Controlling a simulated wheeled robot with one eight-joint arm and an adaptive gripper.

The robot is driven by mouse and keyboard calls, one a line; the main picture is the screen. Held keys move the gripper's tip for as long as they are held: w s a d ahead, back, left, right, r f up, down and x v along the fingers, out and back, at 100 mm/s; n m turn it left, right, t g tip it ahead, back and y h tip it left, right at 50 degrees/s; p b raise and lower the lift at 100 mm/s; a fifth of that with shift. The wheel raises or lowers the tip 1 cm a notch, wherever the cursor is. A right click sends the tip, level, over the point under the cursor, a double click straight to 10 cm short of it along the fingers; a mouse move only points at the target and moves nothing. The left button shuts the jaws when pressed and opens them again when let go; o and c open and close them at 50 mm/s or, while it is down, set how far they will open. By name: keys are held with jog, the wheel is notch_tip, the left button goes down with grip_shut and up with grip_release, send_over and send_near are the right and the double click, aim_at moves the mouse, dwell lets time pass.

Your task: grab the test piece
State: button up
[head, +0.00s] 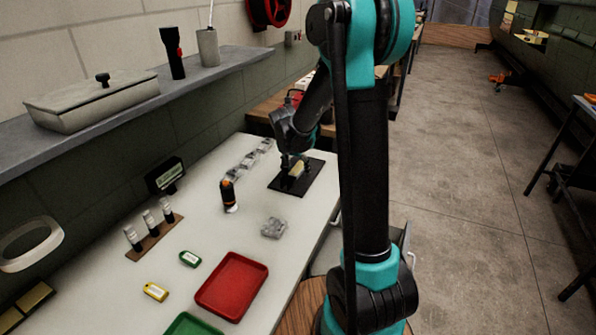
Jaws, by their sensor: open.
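The likely test piece is a small pale yellow block (298,169) on a black square plate (285,187) at the far end of the white table. My gripper (293,168) points down right at the block, with its dark fingers open. The fingers and the block overlap in this view. I cannot tell whether the fingers touch it or stand around it.
The white table (232,214) holds a red tray (231,286), a green tray (188,325), tags, a black-and-orange cylinder (229,195), clear pieces (274,228) and a rack of vials (154,237). A shelf (200,88) runs along the left wall. Open floor lies right.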

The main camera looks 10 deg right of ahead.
jog(key=shift+c, duration=0.5)
jog(key=c, duration=1.2)
jog(key=shift+o, duration=0.2)
